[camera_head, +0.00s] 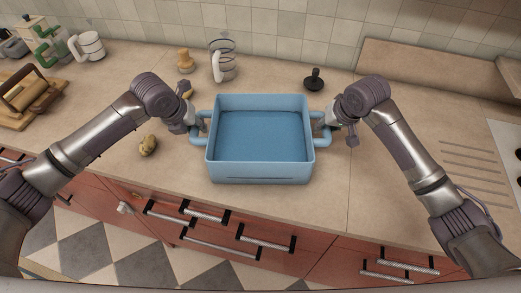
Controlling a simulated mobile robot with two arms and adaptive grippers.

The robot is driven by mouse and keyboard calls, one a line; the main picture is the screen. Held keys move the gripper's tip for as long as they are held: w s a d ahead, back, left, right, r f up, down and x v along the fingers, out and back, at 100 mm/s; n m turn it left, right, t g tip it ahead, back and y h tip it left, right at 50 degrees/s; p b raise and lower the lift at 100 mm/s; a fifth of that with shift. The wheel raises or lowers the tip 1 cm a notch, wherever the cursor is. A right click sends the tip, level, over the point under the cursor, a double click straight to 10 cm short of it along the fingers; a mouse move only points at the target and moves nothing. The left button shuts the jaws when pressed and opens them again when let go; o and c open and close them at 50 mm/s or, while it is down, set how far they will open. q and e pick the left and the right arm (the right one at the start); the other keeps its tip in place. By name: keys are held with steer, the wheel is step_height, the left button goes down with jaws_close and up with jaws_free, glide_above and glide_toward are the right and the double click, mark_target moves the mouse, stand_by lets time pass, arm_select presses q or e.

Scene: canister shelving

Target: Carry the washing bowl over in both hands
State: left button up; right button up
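The washing bowl (260,170) is a light blue rectangular tub with a darker blue inside and a loop handle on each side. It is upright over the middle of the counter; I cannot tell whether it rests on it or is slightly raised. My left gripper (200,127) is at the left handle (197,142). My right gripper (326,127) is at the right handle (322,144). The fingertips are small and partly hidden against the handles, so their closing is unclear.
On the counter (400,210), a yellowish lump (148,145) lies left of the bowl. Behind stand a wooden piece (185,60), a glass-like press (223,62) and a black tamper-like object (314,80). Grooves and a hob edge are at right.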

arm_select(q)
steer(key=shift+o, duration=1.2)
steer(key=shift+r, duration=0.15)
arm_select(e)
steer(key=shift+o, duration=1.2)
steer(key=shift+r, duration=0.1)
arm_select(q)
steer(key=shift+s, duration=0.15)
arm_select(e)
steer(key=shift+s+a, duration=0.1)
steer(key=shift+s, duration=0.1)
arm_select(q)
steer(key=shift+r, duration=0.1)
arm_select(e)
steer(key=shift+w, duration=0.1)
arm_select(q)
steer(key=shift+r, duration=0.35)
arm_select(e)
steer(key=shift+r, duration=0.25)
arm_select(q)
steer(key=v, duration=1.1)
steer(key=shift+s, duration=0.2)
arm_select(e)
steer(key=v, duration=1.1)
steer(key=shift+r, duration=0.2)
arm_select(q)
steer(key=shift+a, duration=0.1)
